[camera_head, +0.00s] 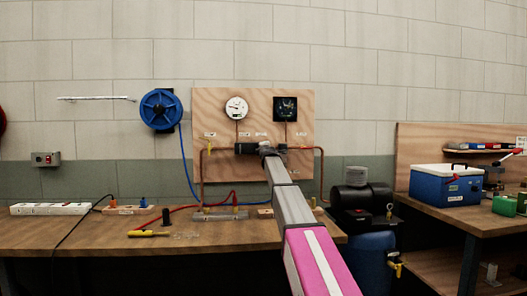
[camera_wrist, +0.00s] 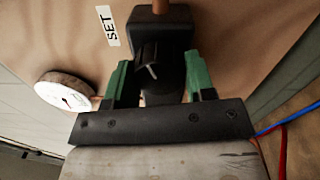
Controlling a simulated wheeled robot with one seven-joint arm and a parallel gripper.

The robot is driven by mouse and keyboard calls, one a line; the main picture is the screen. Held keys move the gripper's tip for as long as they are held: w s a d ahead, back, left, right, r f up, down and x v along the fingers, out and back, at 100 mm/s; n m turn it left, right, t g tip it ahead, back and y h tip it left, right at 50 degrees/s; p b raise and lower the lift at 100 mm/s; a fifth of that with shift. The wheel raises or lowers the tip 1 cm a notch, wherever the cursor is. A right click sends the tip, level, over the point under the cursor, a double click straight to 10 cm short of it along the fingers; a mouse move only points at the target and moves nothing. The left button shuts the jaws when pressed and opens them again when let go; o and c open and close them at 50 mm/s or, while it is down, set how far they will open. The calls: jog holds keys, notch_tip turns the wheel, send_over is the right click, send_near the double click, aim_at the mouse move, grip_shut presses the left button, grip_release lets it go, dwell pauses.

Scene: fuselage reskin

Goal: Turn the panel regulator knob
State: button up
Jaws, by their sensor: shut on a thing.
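The plywood panel (camera_head: 215,112) stands upright behind the bench, with a dark regulator body (camera_head: 245,148) low in its middle. My gripper (camera_head: 270,149) is at the panel, over the right part of the regulator, and hides the knob in the head view. In the wrist view the black regulator knob (camera_wrist: 165,78) sits between the two green fingers of my gripper (camera_wrist: 158,80). The gripper is shut on the knob, one finger at each side. A pale mark shows on the knob. A "SET" label (camera_wrist: 108,26) is beside the regulator.
A white gauge (camera_head: 236,108) and a dark gauge (camera_head: 285,108) are above the regulator. Copper pipes run down both sides. A blue hose reel (camera_head: 161,110) hangs left. The bench (camera_head: 90,235) holds hoses, fittings and a power strip (camera_head: 49,209). A black compressor (camera_head: 362,203) stands right.

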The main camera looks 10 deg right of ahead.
jog(key=o, duration=0.9)
jog(key=shift+s, duration=0.1)
jog(key=s, duration=1)
jog(key=shift+s+f, duration=0.3)
jog(key=shift+f, duration=0.05)
